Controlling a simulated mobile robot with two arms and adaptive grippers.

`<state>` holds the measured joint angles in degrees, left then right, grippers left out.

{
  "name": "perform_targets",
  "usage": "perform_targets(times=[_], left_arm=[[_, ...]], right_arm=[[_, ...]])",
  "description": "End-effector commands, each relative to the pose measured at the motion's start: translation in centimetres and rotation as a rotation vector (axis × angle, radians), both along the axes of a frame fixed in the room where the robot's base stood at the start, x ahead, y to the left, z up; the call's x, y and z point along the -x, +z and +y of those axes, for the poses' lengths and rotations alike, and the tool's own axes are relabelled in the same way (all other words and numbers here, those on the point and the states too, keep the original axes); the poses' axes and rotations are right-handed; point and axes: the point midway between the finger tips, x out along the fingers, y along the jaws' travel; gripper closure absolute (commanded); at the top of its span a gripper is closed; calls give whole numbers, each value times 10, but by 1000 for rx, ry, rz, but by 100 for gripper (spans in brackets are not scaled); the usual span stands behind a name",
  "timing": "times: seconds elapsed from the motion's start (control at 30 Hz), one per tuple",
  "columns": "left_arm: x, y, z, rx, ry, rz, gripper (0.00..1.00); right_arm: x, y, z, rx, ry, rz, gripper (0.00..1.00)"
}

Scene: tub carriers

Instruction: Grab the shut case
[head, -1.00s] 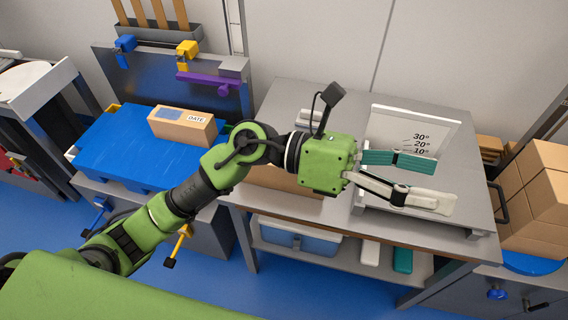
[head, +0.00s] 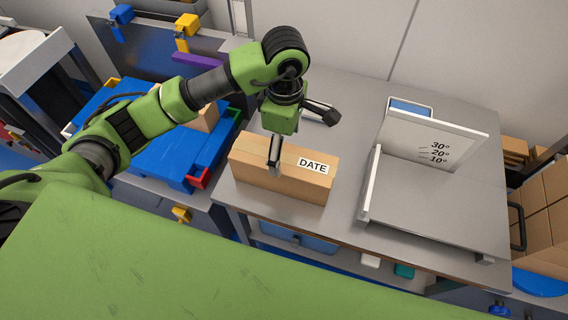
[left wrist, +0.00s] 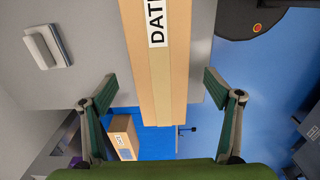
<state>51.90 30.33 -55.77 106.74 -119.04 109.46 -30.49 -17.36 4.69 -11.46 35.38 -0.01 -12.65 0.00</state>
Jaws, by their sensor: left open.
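A shut cardboard box (head: 285,172) with a "DATE" label stands on the grey table near its left front edge. In the left wrist view this box (left wrist: 162,85) runs through the middle, taped along its top. My left gripper (head: 275,150) is over the box, pointing down. A second cardboard box (head: 205,117), partly hidden by my left arm, is on the blue surface to the left. My right gripper is not in view.
An angle stand (head: 432,140) marked 10°, 20° and 30° fills the table's right part, with a grey plate before it. A blue platform (head: 150,160) stands left. Stacked boxes (head: 545,205) are at the far right. A strip of table between box and stand is clear.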

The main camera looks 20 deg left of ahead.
Motion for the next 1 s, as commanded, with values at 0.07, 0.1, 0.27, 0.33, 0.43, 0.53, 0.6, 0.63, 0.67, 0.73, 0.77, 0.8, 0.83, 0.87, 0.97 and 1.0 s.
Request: perform_targets(times=[0.07, 0.1, 0.27, 0.33, 0.43, 0.53, 0.6, 0.63, 0.67, 0.73, 0.77, 0.8, 0.83, 0.87, 0.97, 1.0], left_arm=[[1, -15, 0, 0, 0, 4, 18], [1, -21, 0, 1, 0, 5, 18], [1, -36, 0, 1, -1, 1, 18], [1, -39, 0, 1, -1, 1, 18], [3, -49, 1, 2, 0, 4, 18], [5, -64, 3, 3, 1, 7, 18], [4, -75, 3, 3, 0, 4, 18], [4, -79, 3, 3, 1, 4, 18], [4, -82, 3, 3, 0, 3, 18], [3, -87, 3, 3, 0, 1, 18], [3, -89, 3, 3, -1, 1, 18], [3, -90, 3, 3, -1, 1, 18], [3, -90, 3, 3, -1, 0, 18], [3, -90, 3, 3, -2, 0, 18], [3, -90, 3, 3, -2, 0, 18], [3, -90, 3, 3, -2, 0, 23]], right_arm=[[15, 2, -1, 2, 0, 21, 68], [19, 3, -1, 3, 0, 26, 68], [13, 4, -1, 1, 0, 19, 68], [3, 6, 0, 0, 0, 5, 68], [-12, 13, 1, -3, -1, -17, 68], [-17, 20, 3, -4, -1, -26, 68], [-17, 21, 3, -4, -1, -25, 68], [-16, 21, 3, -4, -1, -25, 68], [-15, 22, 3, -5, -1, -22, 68], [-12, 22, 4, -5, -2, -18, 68], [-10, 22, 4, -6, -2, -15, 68], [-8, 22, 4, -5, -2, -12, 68], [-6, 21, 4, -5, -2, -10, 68], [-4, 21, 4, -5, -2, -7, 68], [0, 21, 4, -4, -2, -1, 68], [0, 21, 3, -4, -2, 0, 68]])
